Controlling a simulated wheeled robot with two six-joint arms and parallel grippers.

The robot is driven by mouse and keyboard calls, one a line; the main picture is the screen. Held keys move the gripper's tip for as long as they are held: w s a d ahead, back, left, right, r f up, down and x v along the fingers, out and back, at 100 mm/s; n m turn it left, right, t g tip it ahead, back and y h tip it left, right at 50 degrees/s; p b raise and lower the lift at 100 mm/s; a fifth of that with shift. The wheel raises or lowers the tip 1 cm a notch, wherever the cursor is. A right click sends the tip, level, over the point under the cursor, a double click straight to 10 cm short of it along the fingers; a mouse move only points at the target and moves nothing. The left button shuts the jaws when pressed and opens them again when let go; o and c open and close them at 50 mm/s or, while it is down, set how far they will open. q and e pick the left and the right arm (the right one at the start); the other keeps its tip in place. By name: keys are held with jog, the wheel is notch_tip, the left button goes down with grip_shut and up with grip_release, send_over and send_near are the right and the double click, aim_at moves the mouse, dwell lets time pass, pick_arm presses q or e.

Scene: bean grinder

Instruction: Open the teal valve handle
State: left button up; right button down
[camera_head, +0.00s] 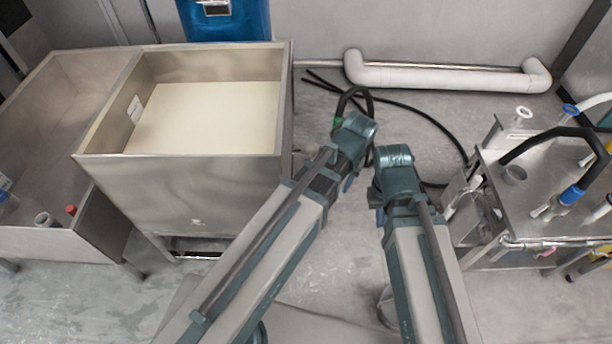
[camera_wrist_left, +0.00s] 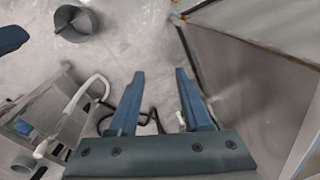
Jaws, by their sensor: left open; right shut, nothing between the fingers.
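I cannot pick out the teal valve handle for certain in either view. A blue fitting (camera_head: 572,195) stands on the steel cart at the right, with a black hose beside it. My left gripper shows in the left wrist view (camera_wrist_left: 158,75), with its two blue fingers apart and nothing between them. In the head view its arm ends near the middle, right of the steel bin. My right gripper (camera_head: 381,207) hangs close beside it, shut and empty, with its fingers mostly hidden by the wrist. Both grippers are apart from the cart.
A steel bin (camera_head: 190,190) with a cream surface inside stands at the left, beside a lower steel trough (camera_head: 50,245). The steel cart (camera_head: 545,225) carries pipes and hoses. A white pipe (camera_head: 440,77) runs along the wall. Black cables (camera_head: 425,118) cross the floor.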

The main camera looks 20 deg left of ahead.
pick_arm(q)
jog(key=w+a+f+n+t+b, duration=0.1)
jog(key=w+a+f+n+b, duration=0.2)
jog(key=w+f+b, duration=0.6)
jog(key=w+a+f+n+y+b, duration=0.1)
jog(key=w+a+f+n+b, duration=0.3)
jog(key=w+f+b, duration=0.6)
jog(key=w+a+f+n+t+y+b, duration=0.1)
jog(key=w+a+f+n+b, duration=0.3)
jog(key=w+f+b, duration=0.5)
jog(key=w+a+f, duration=0.2)
jog(key=w, duration=0.1)
jog(key=shift+w+a+t, duration=0.2)
jog(key=shift+w+t, duration=0.05)
jog(key=shift+t, duration=0.05)
jog(key=shift+f+b, duration=0.1)
jog(key=shift+b, duration=0.25)
jog(key=b+x, duration=1.2)
jog(key=x, duration=0.1)
jog(key=shift+f+b, duration=0.3)
jog(key=shift+f, duration=0.1)
grip_shut()
